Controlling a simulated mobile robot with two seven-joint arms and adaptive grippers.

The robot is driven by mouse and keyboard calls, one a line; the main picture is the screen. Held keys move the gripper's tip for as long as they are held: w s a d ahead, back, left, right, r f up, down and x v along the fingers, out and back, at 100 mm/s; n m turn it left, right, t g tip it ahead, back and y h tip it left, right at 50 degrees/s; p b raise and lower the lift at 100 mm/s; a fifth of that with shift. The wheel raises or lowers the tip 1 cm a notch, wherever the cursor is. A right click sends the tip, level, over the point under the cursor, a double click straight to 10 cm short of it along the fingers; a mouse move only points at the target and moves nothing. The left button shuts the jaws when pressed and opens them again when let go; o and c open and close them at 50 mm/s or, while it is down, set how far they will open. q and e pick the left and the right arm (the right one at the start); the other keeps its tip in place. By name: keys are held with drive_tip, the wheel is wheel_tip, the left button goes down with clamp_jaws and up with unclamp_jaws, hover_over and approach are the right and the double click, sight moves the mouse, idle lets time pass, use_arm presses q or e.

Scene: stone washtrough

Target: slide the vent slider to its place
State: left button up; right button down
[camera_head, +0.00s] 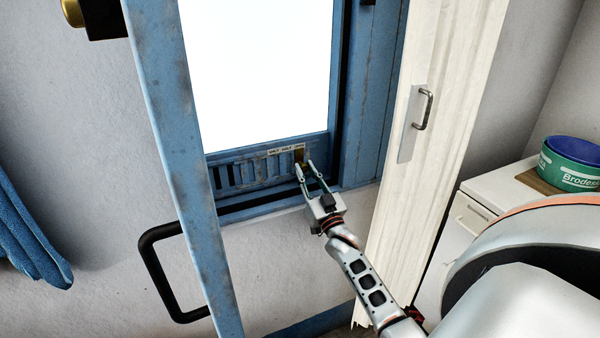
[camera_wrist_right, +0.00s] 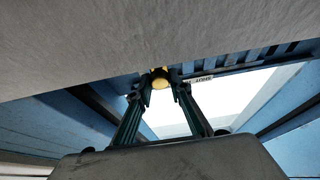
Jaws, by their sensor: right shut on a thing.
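The blue vent slider panel (camera_head: 236,176) with its row of slots runs along the bottom of the window frame. A small brass knob (camera_head: 299,156) sits at the right end of the slotted strip, beside white labels (camera_head: 286,150). My right gripper (camera_head: 306,170) reaches up to it from below and is shut on the knob. The knob shows as a yellow round piece in the wrist view (camera_wrist_right: 160,78), between the fingertips of my right gripper (camera_wrist_right: 161,88). The fingers partly hide the knob. My left gripper is not in view.
A blue post (camera_head: 180,150) with a black handle (camera_head: 165,275) stands at the left. A cream door panel (camera_head: 425,130) with a metal handle (camera_head: 424,110) is close to the right of my arm.

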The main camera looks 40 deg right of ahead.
drive_tip(key=shift+d, duration=0.2)
drive_tip(key=c, duration=1.8)
unclamp_jaws()
drive_tip(key=shift+s+d, duration=0.1)
drive_tip(key=shift+d, duration=0.05)
drive_tip(key=shift+c, duration=0.2)
drive_tip(key=shift+s+a+f, duration=0.1)
drive_tip(key=shift+a, duration=0.1)
drive_tip(key=v, duration=1.1)
drive_tip(key=shift+s, duration=0.35)
drive_tip(key=shift+a+f, duration=0.15)
